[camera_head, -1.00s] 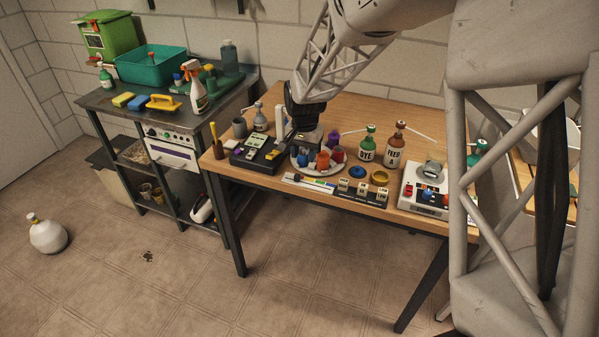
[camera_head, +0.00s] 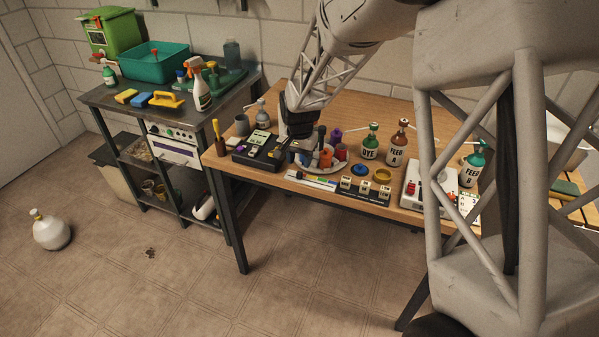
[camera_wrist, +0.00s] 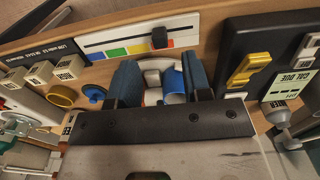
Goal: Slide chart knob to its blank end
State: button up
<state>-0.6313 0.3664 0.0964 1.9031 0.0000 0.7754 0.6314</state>
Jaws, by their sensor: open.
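The chart (camera_wrist: 118,46) is a white strip with a dark slot above a row of coloured patches; in the head view the chart (camera_head: 311,181) lies near the table's front edge. Its black knob (camera_wrist: 159,37) sits in the slot near the red patch, right of the middle in the wrist view. The strip is white without patches at its right end there. My gripper (camera_wrist: 161,82) is open, its two dark blue fingers short of the chart and apart from the knob.
A white round tray (camera_head: 332,167) with coloured pots is close beside the gripper; a blue pot (camera_wrist: 174,82) shows between the fingers. A black device (camera_wrist: 265,60) with yellow levers stands beside the chart. Labelled blocks (camera_head: 365,190) and bottles (camera_head: 370,142) are on the other side.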

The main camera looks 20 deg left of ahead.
aim_at(299, 172)
jog(key=shift+f, duration=2.7)
grip_shut()
